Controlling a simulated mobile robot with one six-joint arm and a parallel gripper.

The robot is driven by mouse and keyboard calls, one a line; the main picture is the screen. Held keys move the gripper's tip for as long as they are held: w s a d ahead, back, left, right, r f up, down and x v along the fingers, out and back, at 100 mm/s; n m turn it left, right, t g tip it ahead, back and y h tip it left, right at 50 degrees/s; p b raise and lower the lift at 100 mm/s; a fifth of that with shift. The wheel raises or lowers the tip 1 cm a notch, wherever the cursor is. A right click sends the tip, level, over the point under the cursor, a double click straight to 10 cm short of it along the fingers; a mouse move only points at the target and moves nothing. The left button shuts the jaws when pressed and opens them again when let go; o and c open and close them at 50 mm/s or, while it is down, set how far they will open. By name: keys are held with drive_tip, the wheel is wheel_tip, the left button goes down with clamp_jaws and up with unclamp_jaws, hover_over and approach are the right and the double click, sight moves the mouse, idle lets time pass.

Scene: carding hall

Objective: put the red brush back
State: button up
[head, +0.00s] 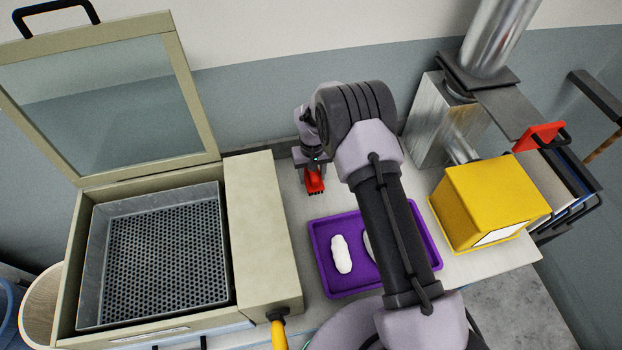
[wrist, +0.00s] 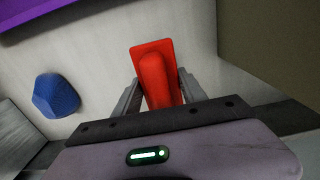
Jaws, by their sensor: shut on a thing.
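The red brush (head: 314,181) is in my gripper (head: 312,168), near the back of the white table between the beige machine and the purple tray. In the wrist view the red brush (wrist: 157,75) sits between the two fingers of my gripper (wrist: 157,98), which are shut on it. Its wide red end points away from the palm. I cannot tell whether the brush touches the table. My arm hides part of the tray and table in the head view.
A purple tray (head: 324,255) with a white piece (head: 341,254) stands in front. A beige machine (head: 262,205) with a raised glass lid is at left, a yellow box (head: 487,205) at right. The wrist view shows a blue lump (wrist: 55,95) on the table.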

drive_tip(key=shift+f, duration=1.9)
drive_tip(key=shift+f+b, duration=0.25)
drive_tip(key=shift+b, duration=0.15)
drive_tip(key=o, duration=1.3)
drive_tip(key=shift+r, duration=0.1)
